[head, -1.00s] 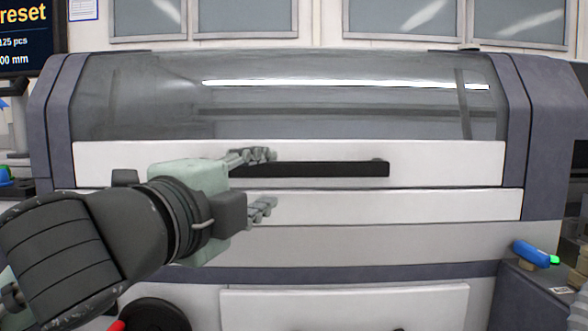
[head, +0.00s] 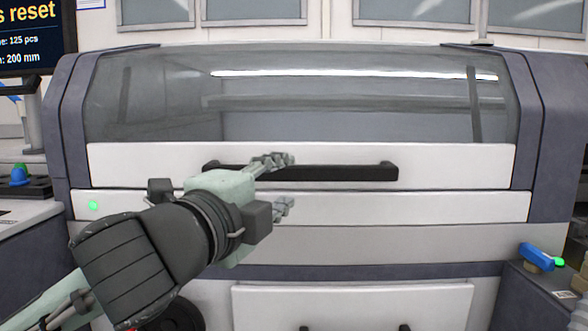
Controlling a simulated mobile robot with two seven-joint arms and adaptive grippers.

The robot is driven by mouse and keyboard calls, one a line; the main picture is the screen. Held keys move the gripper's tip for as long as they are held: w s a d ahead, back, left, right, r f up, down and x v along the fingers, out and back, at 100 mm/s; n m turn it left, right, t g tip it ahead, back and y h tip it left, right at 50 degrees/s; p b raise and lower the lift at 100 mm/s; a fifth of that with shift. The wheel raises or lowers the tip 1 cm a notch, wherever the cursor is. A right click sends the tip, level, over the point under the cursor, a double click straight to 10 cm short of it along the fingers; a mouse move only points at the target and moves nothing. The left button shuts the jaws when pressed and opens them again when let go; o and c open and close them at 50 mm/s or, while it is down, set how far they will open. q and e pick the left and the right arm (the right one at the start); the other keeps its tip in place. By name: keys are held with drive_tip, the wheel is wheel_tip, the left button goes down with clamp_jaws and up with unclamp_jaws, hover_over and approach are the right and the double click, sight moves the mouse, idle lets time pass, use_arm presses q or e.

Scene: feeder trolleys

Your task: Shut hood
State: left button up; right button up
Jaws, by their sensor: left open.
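The hood (head: 450,160) is a wide cover with a tinted clear window and a white lower panel, on a grey machine. Its lower edge sits against the white strip (head: 400,206) below, with only a thin dark line between them. A black bar handle (head: 345,173) runs across the white panel. My left gripper (head: 284,184) is open in front of the handle's middle-left part. One finger overlaps the handle in the picture and the other is below it. I cannot tell whether it touches. My right gripper is not in view.
A green light (head: 94,205) glows on the strip at the left. A blue object with a green tip (head: 537,256) lies on a grey stand at the right. A screen (head: 35,35) stands at the upper left. A white lower panel (head: 350,305) is below.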

sight(298, 174)
use_arm(q)
drive_tip(key=shift+x, duration=2.6)
clamp_jaws()
